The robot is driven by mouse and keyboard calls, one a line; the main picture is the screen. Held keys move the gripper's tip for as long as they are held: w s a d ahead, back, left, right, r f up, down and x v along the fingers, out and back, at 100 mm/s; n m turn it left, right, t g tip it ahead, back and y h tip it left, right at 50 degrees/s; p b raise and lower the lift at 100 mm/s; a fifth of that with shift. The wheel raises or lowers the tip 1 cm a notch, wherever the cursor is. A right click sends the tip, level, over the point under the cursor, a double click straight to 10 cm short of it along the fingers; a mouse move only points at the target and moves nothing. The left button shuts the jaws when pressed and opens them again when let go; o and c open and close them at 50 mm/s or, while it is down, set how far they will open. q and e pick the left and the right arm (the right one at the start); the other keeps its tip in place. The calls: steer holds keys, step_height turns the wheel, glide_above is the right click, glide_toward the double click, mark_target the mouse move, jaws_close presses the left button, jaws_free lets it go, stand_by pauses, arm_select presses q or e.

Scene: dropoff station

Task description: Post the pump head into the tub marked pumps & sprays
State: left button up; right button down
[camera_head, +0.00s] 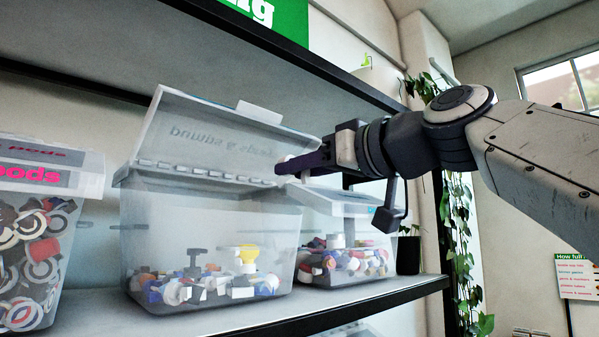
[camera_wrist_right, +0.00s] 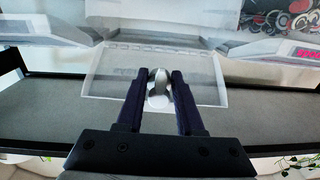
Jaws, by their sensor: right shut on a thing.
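The pumps & sprays tub (camera_head: 205,225) is clear plastic and stands on the shelf in the head view. Its lid (camera_head: 215,130) is tipped up, with the lettering upside down on it. Several small pump and spray parts lie at its bottom. My right gripper (camera_head: 285,168) is above the tub's right end, in front of the lid. It is shut on a small white thing, apparently the pump head, which shows between the fingers in the right wrist view (camera_wrist_right: 158,88). The fingers hide much of it. My left gripper is not in view.
A tub of rings with a pink-lettered label (camera_head: 35,265) stands at the left. A smaller tub (camera_head: 345,262) of coloured parts stands at the right, beside a dark plant pot (camera_head: 408,252). An upper shelf edge (camera_head: 285,58) runs above the tubs. The shelf front (camera_head: 330,308) is bare.

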steer(key=f+p+x, duration=0.1)
steer(key=p+x, duration=0.4)
steer(key=x, duration=1.2)
steer(key=shift+w+a+f, duration=0.2)
steer(key=shift+w+f, duration=0.05)
steer(key=shift+f, duration=0.15)
steer(key=shift+c, duration=2.3)
jaws_free()
steer(key=shift+s, duration=0.1)
steer(key=b+v, duration=0.6)
steer(key=v, duration=0.4)
steer(key=shift+d, duration=0.15)
